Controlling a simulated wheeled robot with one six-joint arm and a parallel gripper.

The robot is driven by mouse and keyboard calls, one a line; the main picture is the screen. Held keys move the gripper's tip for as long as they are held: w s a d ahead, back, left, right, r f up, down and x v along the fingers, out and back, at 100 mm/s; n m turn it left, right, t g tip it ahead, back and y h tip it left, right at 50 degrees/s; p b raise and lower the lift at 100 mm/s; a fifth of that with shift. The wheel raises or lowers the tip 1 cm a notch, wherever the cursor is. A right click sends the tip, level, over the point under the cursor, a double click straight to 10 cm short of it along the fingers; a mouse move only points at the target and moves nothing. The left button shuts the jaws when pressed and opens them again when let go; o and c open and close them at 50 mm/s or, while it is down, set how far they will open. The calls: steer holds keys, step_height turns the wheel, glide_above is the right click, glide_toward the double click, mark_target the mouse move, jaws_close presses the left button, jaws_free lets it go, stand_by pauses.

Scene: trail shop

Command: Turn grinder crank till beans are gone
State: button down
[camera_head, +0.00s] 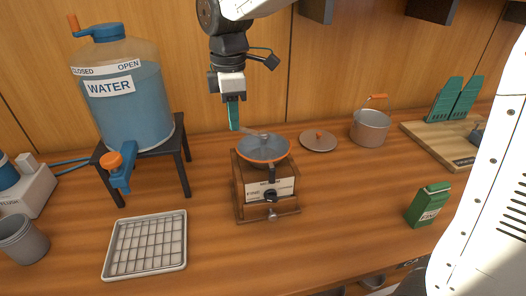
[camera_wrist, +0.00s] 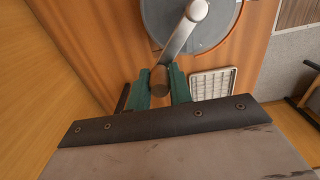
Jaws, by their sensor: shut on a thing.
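The grinder (camera_head: 266,188) stands on the counter, a wooden box with a grey bowl-shaped hopper (camera_head: 264,149) with an orange rim on top. The metal crank (camera_wrist: 183,32) runs across the hopper in the wrist view, ending in a round brown knob (camera_wrist: 159,80). My gripper (camera_head: 234,127) is at the back left of the hopper; in the wrist view its green fingers (camera_wrist: 160,88) are shut on the crank knob. No beans can be made out in the hopper.
A water tank (camera_head: 129,95) on a black stand is to the left. A wire-rack tray (camera_head: 146,244) lies front left. A round lid (camera_head: 318,140) and a pot (camera_head: 370,128) are behind right. A green packet (camera_head: 428,205) stands right.

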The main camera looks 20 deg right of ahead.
steer(key=shift+w+d, duration=0.4)
steer(key=shift+d, duration=0.15)
steer(key=shift+w+d, duration=0.35)
steer(key=shift+d, duration=0.55)
steer(key=shift+w+d, duration=0.35)
steer(key=shift+d, duration=0.5)
steer(key=d, duration=0.3)
steer(key=shift+s+d+f, duration=0.1)
steer(key=shift+s+d, duration=0.2)
steer(key=shift+d, duration=0.1)
steer(key=shift+d, duration=0.1)
